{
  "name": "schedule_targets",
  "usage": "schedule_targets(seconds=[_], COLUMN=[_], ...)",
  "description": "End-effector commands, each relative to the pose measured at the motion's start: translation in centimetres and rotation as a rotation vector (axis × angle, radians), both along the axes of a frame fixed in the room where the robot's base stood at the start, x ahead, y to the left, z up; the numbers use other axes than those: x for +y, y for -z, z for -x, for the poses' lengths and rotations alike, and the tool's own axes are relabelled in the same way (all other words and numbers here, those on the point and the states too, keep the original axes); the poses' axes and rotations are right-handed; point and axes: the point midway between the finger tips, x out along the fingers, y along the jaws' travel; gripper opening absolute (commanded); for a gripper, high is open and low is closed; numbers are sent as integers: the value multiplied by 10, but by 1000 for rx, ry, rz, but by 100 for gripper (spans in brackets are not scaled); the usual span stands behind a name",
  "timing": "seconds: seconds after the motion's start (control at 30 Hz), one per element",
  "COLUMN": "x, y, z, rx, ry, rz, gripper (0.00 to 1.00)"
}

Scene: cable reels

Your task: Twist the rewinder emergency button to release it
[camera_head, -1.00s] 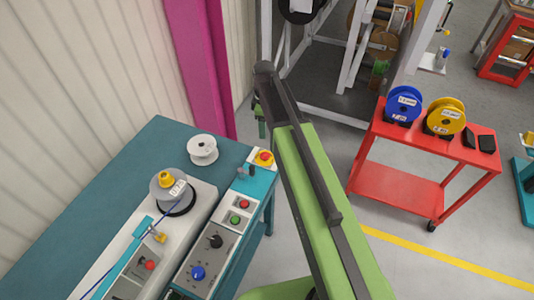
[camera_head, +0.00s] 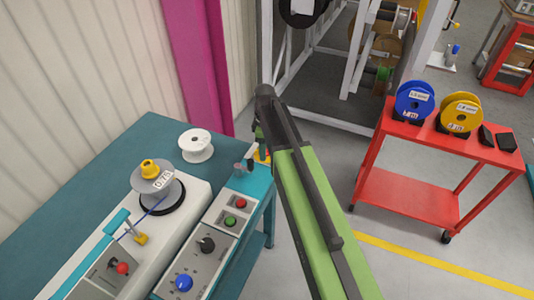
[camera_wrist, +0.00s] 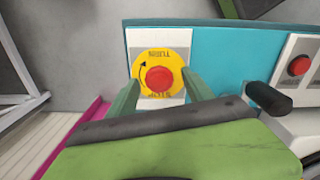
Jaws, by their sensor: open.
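The emergency button (camera_wrist: 160,79) is a red round knob on a yellow disc (camera_wrist: 151,60) printed "TURN" with an arrow, set on a white plate in the wrist view. My gripper (camera_wrist: 160,82) is open, with one green finger on each side of the red knob in the wrist view. I cannot tell whether the fingers touch it. In the head view the gripper is mostly hidden behind my arm.
The teal rewinder bench (camera_head: 95,185) carries a control panel (camera_head: 208,250), a small lever (camera_head: 245,165) near the button, a white spool (camera_head: 196,145) and a reel (camera_head: 160,185). A red cart (camera_head: 410,190) with blue and yellow reels stands at right.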

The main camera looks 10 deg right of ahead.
Motion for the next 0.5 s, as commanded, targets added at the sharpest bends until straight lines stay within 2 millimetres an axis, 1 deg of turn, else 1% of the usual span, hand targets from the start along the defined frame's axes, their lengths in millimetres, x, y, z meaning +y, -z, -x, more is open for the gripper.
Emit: schedule_targets(seconds=[0.13,0.17,0.5], x=[0,0,-1], y=[-2,-2,-2], z=[0,0,0], rx=[0,0,1], ry=[0,0,1], rz=[0,0,0], gripper=[60,59,14])
